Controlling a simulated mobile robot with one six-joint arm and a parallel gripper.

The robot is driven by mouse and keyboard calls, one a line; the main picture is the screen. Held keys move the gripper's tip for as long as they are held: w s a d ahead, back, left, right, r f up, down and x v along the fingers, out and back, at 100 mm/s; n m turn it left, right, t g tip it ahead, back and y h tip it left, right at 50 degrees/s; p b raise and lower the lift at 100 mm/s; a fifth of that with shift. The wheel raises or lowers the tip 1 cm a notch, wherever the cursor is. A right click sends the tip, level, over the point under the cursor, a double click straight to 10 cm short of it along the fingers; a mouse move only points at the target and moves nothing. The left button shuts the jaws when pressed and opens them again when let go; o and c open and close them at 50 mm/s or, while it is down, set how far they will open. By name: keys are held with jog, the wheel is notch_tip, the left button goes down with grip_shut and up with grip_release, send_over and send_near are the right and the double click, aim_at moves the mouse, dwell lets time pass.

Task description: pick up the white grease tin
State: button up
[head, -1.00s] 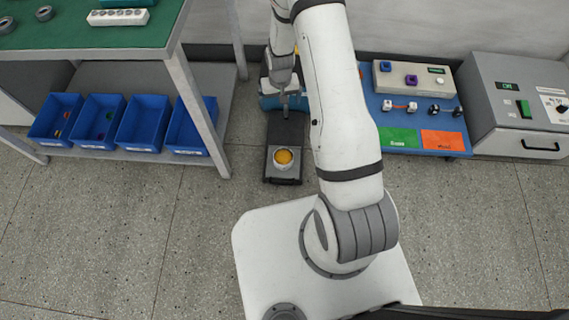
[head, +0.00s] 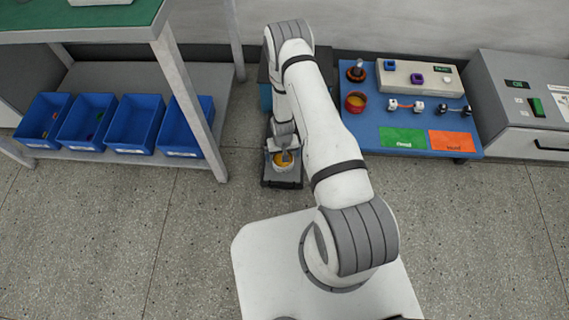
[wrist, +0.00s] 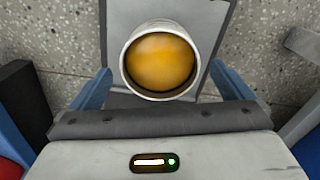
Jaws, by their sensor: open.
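The white grease tin (head: 284,168) is round and open, with orange-yellow grease inside. It stands upright on the grey plate at the near end of a low dark stand (head: 282,183). In the wrist view the tin (wrist: 161,62) is in the upper middle on the grey plate (wrist: 205,18). My gripper (wrist: 163,82) is open, its blue fingers apart on the left and right of the tin. In the head view my gripper (head: 285,156) is right over the tin and partly covers it. I cannot tell whether the fingers touch it.
A blue-topped table (head: 370,128) to the right holds a red tin (head: 356,102), connectors, and green and orange pads. A grey machine (head: 520,110) stands beyond. A bench with blue bins (head: 135,125) is at left. The floor in front is clear.

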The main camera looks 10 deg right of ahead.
aim_at(283, 164)
notch_tip(283, 164, down, 4)
jog(key=shift+s+r+b, duration=0.15)
jog(key=shift+r+b, duration=0.1)
jog(key=shift+b, duration=0.25)
jog(key=shift+r, duration=0.1)
jog(key=c, duration=1.1)
jog(key=shift+r, duration=0.1)
